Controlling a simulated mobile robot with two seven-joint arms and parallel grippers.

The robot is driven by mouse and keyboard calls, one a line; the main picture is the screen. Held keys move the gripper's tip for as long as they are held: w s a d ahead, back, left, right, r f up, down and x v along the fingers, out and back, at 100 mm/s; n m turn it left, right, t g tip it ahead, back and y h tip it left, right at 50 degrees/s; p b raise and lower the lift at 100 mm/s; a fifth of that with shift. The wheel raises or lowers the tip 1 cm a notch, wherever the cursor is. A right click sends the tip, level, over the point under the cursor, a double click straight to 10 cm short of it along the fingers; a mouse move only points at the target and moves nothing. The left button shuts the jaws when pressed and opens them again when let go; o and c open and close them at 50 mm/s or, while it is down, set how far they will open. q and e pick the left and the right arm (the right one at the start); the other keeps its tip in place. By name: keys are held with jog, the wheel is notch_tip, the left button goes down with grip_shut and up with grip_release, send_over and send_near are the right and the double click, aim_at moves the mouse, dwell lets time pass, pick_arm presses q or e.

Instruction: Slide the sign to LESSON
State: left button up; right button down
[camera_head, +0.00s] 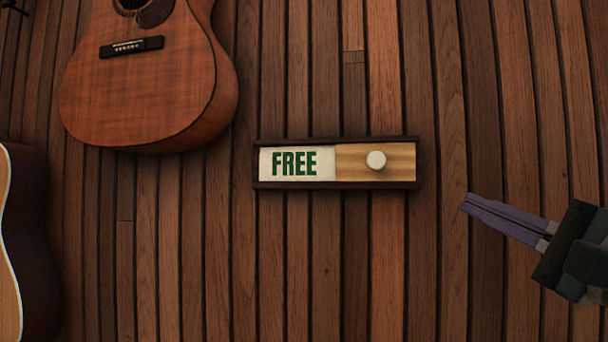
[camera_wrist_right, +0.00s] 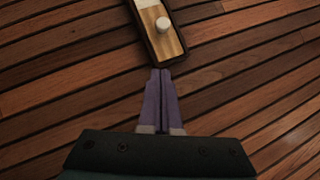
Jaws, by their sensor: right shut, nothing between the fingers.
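The sign (camera_head: 258,186) is a dark-framed horizontal box on the slatted wood wall in the head view. Its left part shows a white panel (camera_head: 328,164) with FREE in green letters. Its right part is covered by a light wooden slider (camera_head: 400,162) with a round white knob (camera_head: 376,160). The slider and knob also show at the top of the right wrist view (camera_wrist_right: 163,24). My right gripper (camera_head: 464,203) is shut and empty, right of and a little below the sign, apart from the knob. My left gripper is not in view.
A brown guitar (camera_head: 150,90) hangs at the upper left. Part of another guitar (camera_head: 30,240) shows at the left edge. The slatted wall (camera_head: 330,270) around the sign is clear below and to the right, apart from my right arm.

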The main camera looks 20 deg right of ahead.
jog(key=p, duration=0.2)
send_near(401, 173)
jog(key=x, duration=0.3)
jog(key=w+a+r+p, duration=0.2)
jog(key=a, duration=0.1)
jog(key=shift+w, duration=0.15)
jog(key=shift+w+a, duration=0.1)
jog(key=shift+a, duration=0.05)
